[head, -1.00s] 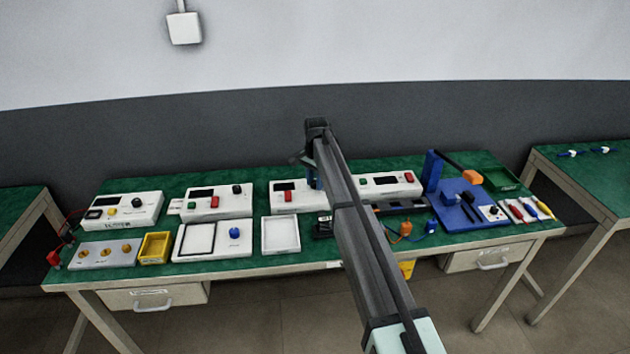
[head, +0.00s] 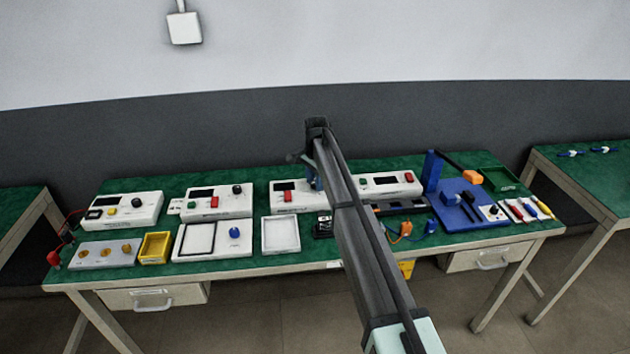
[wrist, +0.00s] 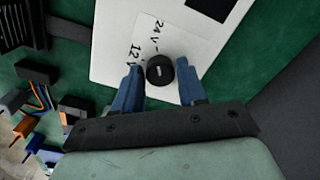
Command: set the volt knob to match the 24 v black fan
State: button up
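The black round volt knob (wrist: 160,70) sits on a white panel (wrist: 112,40) in the wrist view, with a short pale mark on its top. Handwritten "24V" and "12V" labels (wrist: 145,40) are beside it. My gripper (wrist: 161,78) has its two blue fingers on either side of the knob, very close to it. I cannot tell whether they press on it. In the head view my gripper (head: 313,178) is over the third white box (head: 290,198), and my arm hides the knob. A small black square item (head: 322,228), possibly the fan, lies in front of that box.
Other white boxes (head: 125,210) with knobs and buttons stand to the left. A white tray (head: 281,235) and a yellow bin (head: 155,247) are in front. A blue stand (head: 470,221) is at right. Wired orange and blue parts (wrist: 28,126) lie near my gripper.

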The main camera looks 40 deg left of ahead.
jog(key=o, duration=0.3)
notch_tip(320, 180, up, 14)
jog(key=shift+d, duration=0.2)
dwell(0.5)
jog(key=shift+f, duration=0.1)
dwell(0.4)
